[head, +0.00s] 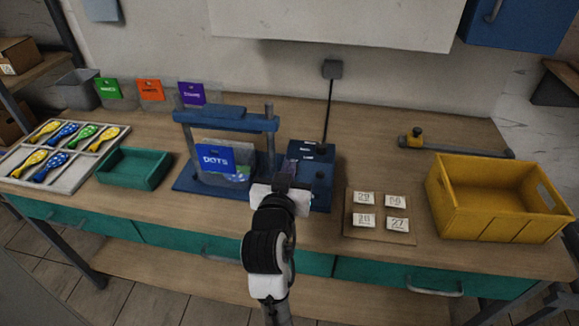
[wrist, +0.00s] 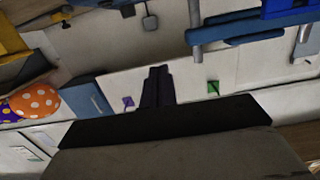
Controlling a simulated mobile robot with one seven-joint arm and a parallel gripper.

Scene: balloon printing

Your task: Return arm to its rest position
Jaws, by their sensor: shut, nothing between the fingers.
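My arm rises from the bottom middle of the head view. My gripper (head: 283,183) is in front of the blue press (head: 225,120), near the front right of its base. In the wrist view my gripper's dark fingers (wrist: 157,72) are together, with nothing held between them. The arm hides part of the press base and the table's front edge.
A control box (head: 312,158), a board with number cards (head: 380,232) and an empty yellow crate (head: 495,205) stand to the right. A green tray (head: 134,170) and a balloon tray (head: 30,178) are at the left. Polka-dot balloons (wrist: 34,102) show in the wrist view.

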